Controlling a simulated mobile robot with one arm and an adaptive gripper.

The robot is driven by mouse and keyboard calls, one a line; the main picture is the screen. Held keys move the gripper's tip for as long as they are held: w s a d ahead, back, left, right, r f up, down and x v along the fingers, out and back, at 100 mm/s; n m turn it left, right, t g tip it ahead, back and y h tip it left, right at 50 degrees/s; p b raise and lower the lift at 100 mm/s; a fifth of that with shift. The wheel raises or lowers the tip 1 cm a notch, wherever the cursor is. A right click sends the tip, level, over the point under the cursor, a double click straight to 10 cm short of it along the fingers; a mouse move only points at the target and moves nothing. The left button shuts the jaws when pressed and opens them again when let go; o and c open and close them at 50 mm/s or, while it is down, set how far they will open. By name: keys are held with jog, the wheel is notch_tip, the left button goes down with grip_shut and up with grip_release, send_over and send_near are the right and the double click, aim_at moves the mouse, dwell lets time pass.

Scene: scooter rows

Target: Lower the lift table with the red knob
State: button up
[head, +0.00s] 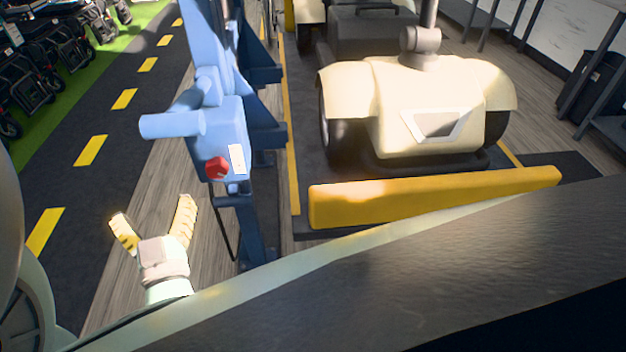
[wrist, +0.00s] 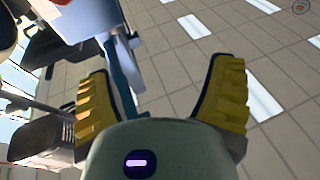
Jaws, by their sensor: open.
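The red knob (head: 216,168) sits on the lower front of a blue box on the blue lift column (head: 223,125), beside a white label (head: 237,159). My gripper (head: 152,208) is open and empty, with yellow fingers spread, below and to the left of the knob and apart from it. In the wrist view my gripper (wrist: 165,90) is open with nothing between the fingers. The lift table (head: 312,150) carries a cream scooter (head: 440,110). I cannot tell the knob in the wrist view.
A yellow bar (head: 430,197) crosses the table's near end. A thin dark cable (head: 225,225) hangs below the knob box. Parked scooters (head: 45,60) stand at the upper left on green floor. A dark lane with yellow dashes (head: 90,150) runs clear on the left.

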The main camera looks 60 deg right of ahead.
aim_at(216, 173)
jog(key=s+d+f+m+g+h, duration=0.2)
jog(key=s+d+f+m+g, duration=0.2)
jog(key=s+d+f+g, duration=0.15)
jog(key=shift+g, duration=0.35)
jog(key=x, duration=1.5)
jog(key=shift+a+f, duration=0.1)
jog(key=shift+c, duration=0.2)
jog(key=shift+w, duration=0.1)
jog(key=c, duration=1.2)
jog(key=shift+o, duration=0.2)
jog(key=shift+a+n+b, duration=0.1)
jog(key=shift+n+b, duration=0.2)
jog(key=shift+b, duration=0.1)
